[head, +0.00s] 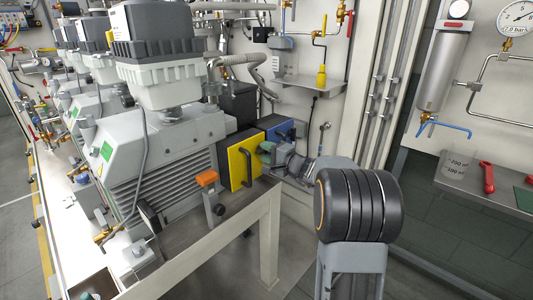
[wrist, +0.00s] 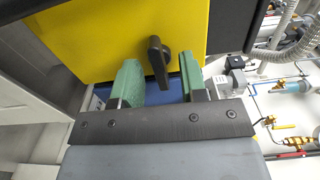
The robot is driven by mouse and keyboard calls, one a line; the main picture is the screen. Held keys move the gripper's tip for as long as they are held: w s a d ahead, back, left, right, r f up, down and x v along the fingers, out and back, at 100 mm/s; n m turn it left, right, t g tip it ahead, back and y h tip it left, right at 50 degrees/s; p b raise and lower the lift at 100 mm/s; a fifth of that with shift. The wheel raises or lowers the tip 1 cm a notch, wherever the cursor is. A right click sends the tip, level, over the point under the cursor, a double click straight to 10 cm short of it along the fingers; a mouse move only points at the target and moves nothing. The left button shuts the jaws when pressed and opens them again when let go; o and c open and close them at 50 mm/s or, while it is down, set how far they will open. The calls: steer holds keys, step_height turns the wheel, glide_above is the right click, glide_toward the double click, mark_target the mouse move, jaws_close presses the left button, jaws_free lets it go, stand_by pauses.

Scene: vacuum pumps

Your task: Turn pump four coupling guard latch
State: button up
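The yellow coupling guard (head: 238,158) is on the near end of the closest pump in the head view. It fills the upper part of the wrist view (wrist: 85,40). A black latch (wrist: 157,58) stands out from the yellow face, roughly upright and slightly tilted. My gripper (wrist: 160,68) is open, with one green finger on each side of the latch and a gap on both sides. I cannot tell how far the fingertips reach along it. In the head view my gripper (head: 267,152) is at the guard's right side, where the latch is not clearly visible.
A black bar handle (head: 246,167) is on the guard's front face. A pale frame post (head: 270,235) stands below. Pipes and valves (wrist: 290,127) are at the wrist view's right.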

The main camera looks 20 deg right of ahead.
steer(key=shift+b+v, duration=0.4)
steer(key=shift+v, duration=0.35)
steer(key=shift+b+v, duration=1.5)
steer(key=shift+v, duration=1.5)
steer(key=shift+a, duration=0.15)
